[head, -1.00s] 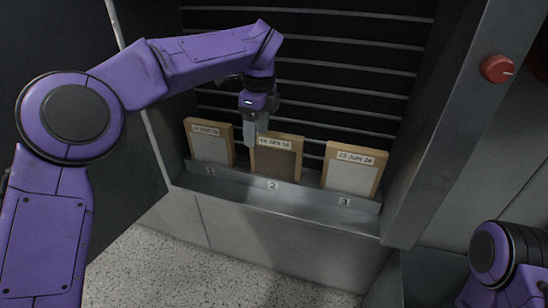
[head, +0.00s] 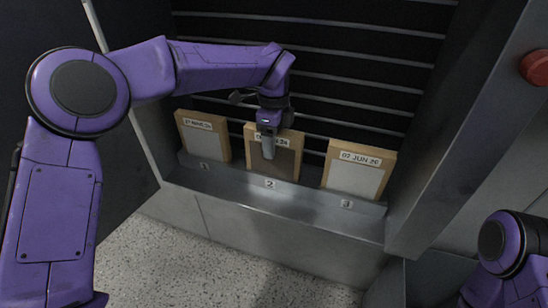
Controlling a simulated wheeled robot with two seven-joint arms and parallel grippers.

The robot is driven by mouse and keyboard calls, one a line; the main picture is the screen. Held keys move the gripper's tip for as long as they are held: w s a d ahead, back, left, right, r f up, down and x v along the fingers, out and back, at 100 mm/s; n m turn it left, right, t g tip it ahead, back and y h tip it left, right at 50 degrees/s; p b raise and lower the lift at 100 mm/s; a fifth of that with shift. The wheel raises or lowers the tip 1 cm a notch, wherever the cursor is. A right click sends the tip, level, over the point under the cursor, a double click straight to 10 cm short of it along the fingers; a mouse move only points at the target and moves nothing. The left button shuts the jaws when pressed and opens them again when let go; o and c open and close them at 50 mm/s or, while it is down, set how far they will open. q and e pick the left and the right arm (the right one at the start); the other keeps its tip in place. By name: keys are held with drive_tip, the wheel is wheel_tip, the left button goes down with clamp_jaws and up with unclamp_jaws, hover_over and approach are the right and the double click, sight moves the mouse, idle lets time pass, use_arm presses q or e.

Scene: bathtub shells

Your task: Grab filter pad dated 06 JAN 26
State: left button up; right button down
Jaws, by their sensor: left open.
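Three framed filter pads stand in a metal ledge with numbered slots. The middle pad (head: 287,163), at slot 2, has a tan frame and a darker grey-brown face; its label is partly covered by my left gripper but reads 06 JAN 26 in the earlier frame. My left gripper (head: 268,153) is open, pointing down at the top of this pad. I cannot tell whether the fingers touch it. The left pad (head: 206,142), at slot 1, has a label too small to read surely. The right pad (head: 354,176), at slot 3, reads 02 JUN 26. My right gripper is out of view.
The metal ledge (head: 240,184) runs along the front of a dark recess with horizontal slats (head: 330,80) behind the pads. A metal post (head: 460,130) with a red knob (head: 535,67) bounds the right side. Speckled floor (head: 190,265) lies below.

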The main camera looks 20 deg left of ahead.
use_arm(q)
drive_tip(key=shift+f, duration=0.45)
clamp_jaws()
